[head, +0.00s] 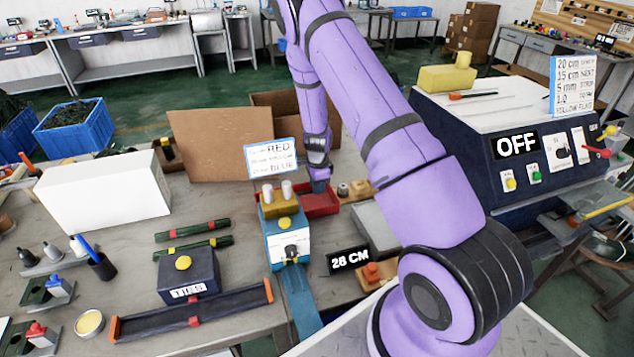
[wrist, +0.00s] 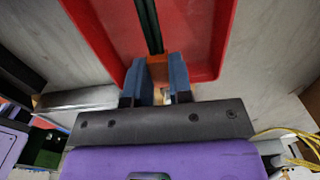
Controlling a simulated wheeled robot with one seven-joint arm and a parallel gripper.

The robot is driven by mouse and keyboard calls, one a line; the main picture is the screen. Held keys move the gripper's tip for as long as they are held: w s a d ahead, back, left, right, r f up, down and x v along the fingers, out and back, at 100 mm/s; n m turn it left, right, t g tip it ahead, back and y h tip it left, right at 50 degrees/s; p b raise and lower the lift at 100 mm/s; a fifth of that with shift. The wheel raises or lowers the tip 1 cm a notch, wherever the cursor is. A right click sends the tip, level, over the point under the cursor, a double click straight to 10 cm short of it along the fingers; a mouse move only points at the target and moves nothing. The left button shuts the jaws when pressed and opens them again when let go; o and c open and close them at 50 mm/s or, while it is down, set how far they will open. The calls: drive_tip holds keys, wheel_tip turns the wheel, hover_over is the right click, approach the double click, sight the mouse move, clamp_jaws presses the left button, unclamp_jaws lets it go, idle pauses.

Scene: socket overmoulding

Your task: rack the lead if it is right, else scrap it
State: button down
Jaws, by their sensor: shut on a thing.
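My gripper (wrist: 163,85) is shut on the orange end (wrist: 157,68) of a dark green lead (wrist: 149,25) in the wrist view. The lead runs away from the blue fingers and out of the top of the picture. My gripper and the lead are over a red tray (wrist: 205,60); whether the lead touches its floor I cannot tell. In the head view my gripper (head: 319,186) points down at the red tray (head: 325,207), and the held lead is not clearly visible. A dark trough with orange ends (head: 235,300) lies at the front.
A cardboard panel (head: 215,145) stands behind. The machine (head: 470,150) at right shows "OFF".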

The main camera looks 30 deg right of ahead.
sight(318, 202)
drive_tip(key=shift+f, duration=2.3)
drive_tip(key=c, duration=0.9)
unclamp_jaws()
drive_tip(key=shift+c, duration=0.2)
